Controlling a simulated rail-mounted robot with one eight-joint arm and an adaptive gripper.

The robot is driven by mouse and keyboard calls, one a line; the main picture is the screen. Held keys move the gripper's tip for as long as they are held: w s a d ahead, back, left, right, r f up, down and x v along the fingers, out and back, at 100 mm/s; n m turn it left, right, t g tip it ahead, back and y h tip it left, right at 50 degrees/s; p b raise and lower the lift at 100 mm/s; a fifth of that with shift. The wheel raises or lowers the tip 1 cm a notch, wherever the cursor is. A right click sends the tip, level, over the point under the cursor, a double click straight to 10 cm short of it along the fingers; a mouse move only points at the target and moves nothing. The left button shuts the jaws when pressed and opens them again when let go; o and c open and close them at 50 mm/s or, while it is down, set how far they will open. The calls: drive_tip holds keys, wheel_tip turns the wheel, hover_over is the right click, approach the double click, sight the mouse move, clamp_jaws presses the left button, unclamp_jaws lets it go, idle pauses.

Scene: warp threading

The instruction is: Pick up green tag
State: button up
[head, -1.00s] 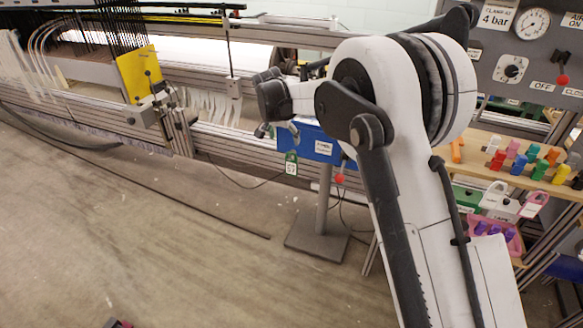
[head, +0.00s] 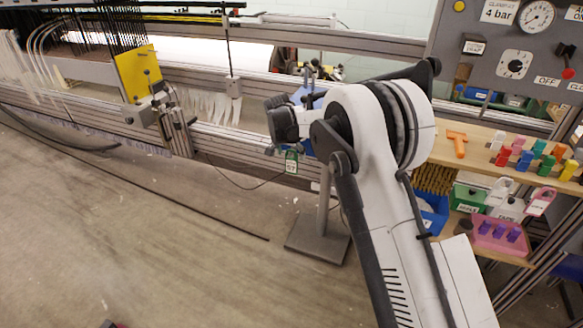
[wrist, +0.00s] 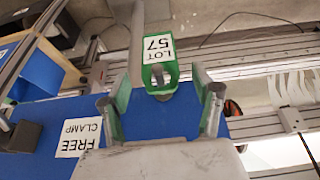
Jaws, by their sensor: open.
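The green tag (wrist: 158,74) has a white label reading "LOT 57" and hangs in front of a blue panel (wrist: 160,118) in the wrist view. In the head view the tag (head: 291,162) hangs at the machine's front rail, just below my wrist. My gripper (wrist: 160,92) is open, with one finger on each side of the tag's lower green end. The tag sits between and beyond the fingertips; I cannot tell whether either finger touches it. My fingers are mostly hidden by my arm in the head view.
A "FREE CLAMP" label (wrist: 82,138) is on the blue panel. The metal machine rails (head: 230,143) run behind the tag. A wooden shelf (head: 480,150) at right holds coloured pegs and an orange tool (head: 457,143). A pink bin (head: 498,236) sits below. The floor at left is open.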

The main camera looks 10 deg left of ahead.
drive_tip(key=shift+w+f, duration=0.2)
drive_tip(key=shift+f, duration=0.35)
drive_tip(key=shift+r, duration=0.1)
drive_tip(key=shift+c, duration=0.4)
drive_tip(key=c, duration=1)
drive_tip(key=shift+o, duration=0.2)
drive_tip(key=shift+s+r+p, duration=0.1)
drive_tip(key=shift+r+p, duration=0.35)
drive_tip(key=shift+r, duration=0.45)
drive_tip(key=s+a+p, duration=0.3)
drive_tip(key=s, duration=1.4)
drive_tip(key=shift+s+f, duration=0.2)
drive_tip(key=shift+s, duration=0.1)
